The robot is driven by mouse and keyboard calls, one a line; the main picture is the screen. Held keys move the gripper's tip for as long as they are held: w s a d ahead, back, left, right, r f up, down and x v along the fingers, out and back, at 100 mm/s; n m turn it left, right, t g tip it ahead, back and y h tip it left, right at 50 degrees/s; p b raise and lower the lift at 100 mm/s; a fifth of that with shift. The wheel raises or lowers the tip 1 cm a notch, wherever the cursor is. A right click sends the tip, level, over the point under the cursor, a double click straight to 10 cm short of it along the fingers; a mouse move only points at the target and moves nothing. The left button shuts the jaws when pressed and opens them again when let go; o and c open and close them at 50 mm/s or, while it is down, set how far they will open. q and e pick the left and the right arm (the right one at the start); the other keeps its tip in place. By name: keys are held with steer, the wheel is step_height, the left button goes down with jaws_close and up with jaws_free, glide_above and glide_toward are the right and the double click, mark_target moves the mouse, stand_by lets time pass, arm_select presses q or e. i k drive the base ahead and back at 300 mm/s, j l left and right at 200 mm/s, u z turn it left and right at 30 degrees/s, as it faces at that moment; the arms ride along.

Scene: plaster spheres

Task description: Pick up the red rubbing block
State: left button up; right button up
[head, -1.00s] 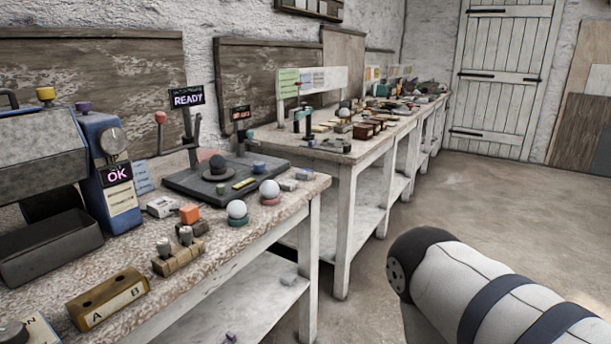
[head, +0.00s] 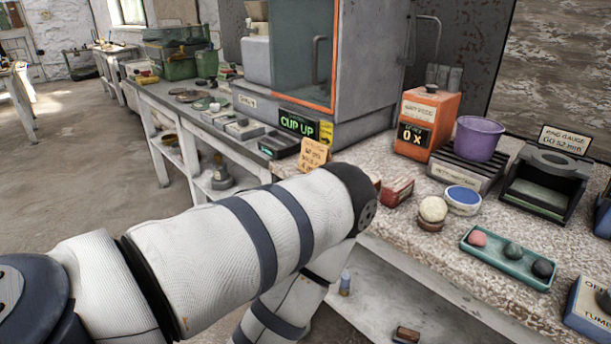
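A small dark red block (head: 397,191) with a pale marked side lies on the speckled bench top (head: 420,232), just right of the end of my arm's upper link. I cannot tell for certain that it is the rubbing block. Another reddish bit (head: 376,182) shows beside it, mostly hidden by my arm. A brownish-red block (head: 406,334) lies on the lower shelf at the bottom edge. My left arm crosses the view from the left, in front of the bench. Neither gripper shows.
Behind are an orange box (head: 427,120), a purple cup (head: 479,138) and a grey cabinet (head: 370,75). Open floor lies left.

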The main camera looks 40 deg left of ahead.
mark_target(396, 190)
steer(key=u, duration=0.85)
steer(key=j+z, duration=0.2)
steer(key=j, duration=0.5)
